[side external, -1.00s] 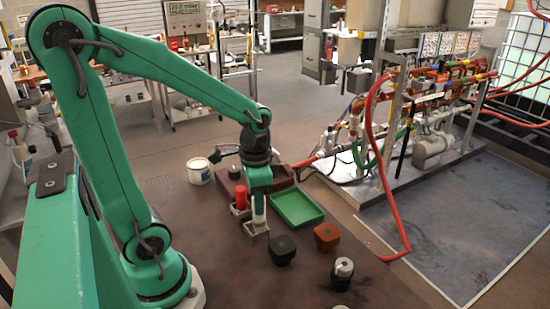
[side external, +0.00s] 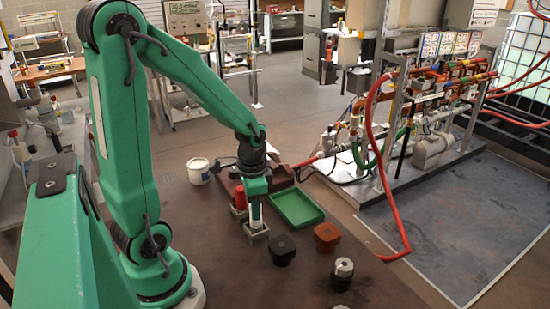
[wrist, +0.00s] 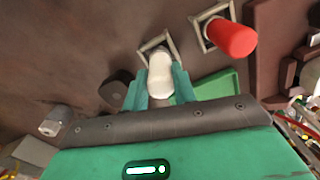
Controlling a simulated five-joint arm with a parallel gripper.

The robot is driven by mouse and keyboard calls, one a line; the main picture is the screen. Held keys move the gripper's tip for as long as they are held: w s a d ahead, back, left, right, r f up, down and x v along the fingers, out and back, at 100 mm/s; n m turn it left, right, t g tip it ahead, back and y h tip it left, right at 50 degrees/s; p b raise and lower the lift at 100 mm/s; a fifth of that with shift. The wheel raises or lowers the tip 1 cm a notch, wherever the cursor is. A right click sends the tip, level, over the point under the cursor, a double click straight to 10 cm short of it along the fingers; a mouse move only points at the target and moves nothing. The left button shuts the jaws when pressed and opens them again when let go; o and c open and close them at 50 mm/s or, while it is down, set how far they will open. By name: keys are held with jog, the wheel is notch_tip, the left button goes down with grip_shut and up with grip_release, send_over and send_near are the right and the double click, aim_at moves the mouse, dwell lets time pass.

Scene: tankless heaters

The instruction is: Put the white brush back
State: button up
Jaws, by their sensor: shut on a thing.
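My gripper (wrist: 160,84) is shut on the white brush (wrist: 160,74). In the side view my gripper (side external: 256,200) points down and the pale brush (side external: 256,211) shows below it. A square open metal holder (wrist: 157,40) is at the brush's far end in the wrist view; it also shows in the side view (side external: 256,234), directly under the brush. The brush's lower end appears at or just inside the holder's frame; how deep it sits cannot be told. My fingers partly hide the brush.
A red brush (side external: 240,196) stands in a neighbouring holder (wrist: 208,20), close beside mine. A green tray (side external: 298,209) lies to the right. A black block (side external: 282,250), an orange block (side external: 327,237) and a white-topped black object (side external: 342,268) stand nearby. A white tub (side external: 198,171) is behind.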

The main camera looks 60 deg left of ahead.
jog(key=shift+f, duration=0.5)
jog(key=shift+f, duration=0.15)
jog(key=o, duration=1)
notch_tip(320, 180, up, 12)
dwell(0.7)
